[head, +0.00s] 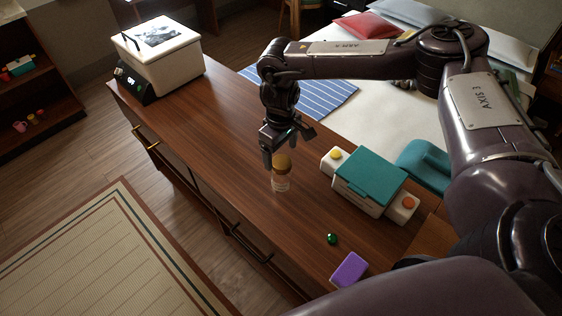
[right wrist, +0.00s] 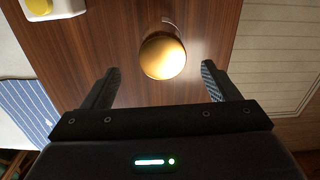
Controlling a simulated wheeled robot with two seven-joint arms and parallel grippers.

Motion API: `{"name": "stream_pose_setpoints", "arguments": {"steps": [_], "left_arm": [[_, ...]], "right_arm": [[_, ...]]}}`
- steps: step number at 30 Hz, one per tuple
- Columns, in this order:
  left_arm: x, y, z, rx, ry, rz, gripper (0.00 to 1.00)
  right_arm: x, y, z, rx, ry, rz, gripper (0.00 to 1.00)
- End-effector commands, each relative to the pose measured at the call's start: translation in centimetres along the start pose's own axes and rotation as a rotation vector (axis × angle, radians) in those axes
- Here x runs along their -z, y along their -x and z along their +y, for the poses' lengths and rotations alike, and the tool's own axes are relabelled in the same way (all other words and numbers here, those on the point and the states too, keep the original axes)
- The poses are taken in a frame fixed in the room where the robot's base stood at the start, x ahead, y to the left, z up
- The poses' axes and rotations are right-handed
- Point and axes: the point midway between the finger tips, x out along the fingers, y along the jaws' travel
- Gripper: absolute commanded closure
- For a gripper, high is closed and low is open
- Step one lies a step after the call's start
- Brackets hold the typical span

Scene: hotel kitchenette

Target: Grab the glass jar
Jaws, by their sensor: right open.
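The glass jar (head: 281,184) stands upright on the brown wooden counter (head: 225,130) and has a round golden-brown lid. My right gripper (head: 280,152) is just above and behind the jar in the head view, pointing down. In the right wrist view the lid (right wrist: 163,56) shows from above, ahead of the gap between the two fingers (right wrist: 160,85). The fingers are spread apart with nothing between them. The lid hides most of the jar's body there. My left gripper is not in view.
A white box with a teal lid (head: 368,182) and yellow and orange buttons stands right of the jar. A green ball (head: 332,239) and a purple block (head: 349,270) lie nearer. A white appliance (head: 160,58) stands at the far left end. The counter between is clear.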

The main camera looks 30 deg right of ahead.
Motion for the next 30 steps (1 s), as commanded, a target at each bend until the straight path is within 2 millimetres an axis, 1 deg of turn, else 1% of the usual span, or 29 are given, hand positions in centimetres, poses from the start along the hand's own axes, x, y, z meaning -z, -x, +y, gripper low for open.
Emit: {"name": "stream_pose_setpoints", "arguments": {"steps": [1,3,5,8,9,12,14,15,18,21,24,27,30], "left_arm": [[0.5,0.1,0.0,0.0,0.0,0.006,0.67],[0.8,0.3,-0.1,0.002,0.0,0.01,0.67],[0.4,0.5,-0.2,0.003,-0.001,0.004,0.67],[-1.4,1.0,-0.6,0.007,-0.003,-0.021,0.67],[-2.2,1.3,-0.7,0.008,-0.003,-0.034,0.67],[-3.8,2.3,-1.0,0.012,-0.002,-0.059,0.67],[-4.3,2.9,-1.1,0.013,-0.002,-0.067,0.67],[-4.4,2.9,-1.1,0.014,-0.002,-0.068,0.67],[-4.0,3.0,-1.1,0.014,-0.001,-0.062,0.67],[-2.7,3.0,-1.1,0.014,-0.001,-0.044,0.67],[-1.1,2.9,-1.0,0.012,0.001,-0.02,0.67],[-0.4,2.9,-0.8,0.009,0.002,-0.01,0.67],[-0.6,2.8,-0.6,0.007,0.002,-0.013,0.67]], "right_arm": [[-0.1,-0.2,-0.1,0.0,0.001,-0.002,0.18],[-0.1,-0.9,-0.1,0.001,0.002,-0.003,0.18],[-0.1,-1.6,-0.1,0.001,0.003,-0.004,0.18],[-0.1,-2.6,0.0,0.0,0.002,-0.003,0.18],[-0.1,-3.0,-0.1,0.0,0.002,-0.003,0.18],[-0.3,-4.3,0.0,-0.002,0.003,-0.005,0.18],[-0.4,-5.2,0.0,-0.002,0.005,-0.004,0.18],[-0.4,-6.0,0.0,-0.001,0.003,-0.004,0.18],[-0.4,-7.2,0.0,0.0,0.002,-0.002,0.18],[-0.4,-7.7,0.0,0.0,0.002,-0.001,0.18],[-0.3,-7.8,0.1,0.001,0.001,0.0,0.18],[-0.3,-7.8,0.0,0.001,0.001,0.0,0.18],[-0.3,-7.8,0.1,0.001,0.001,0.0,0.31]]}}
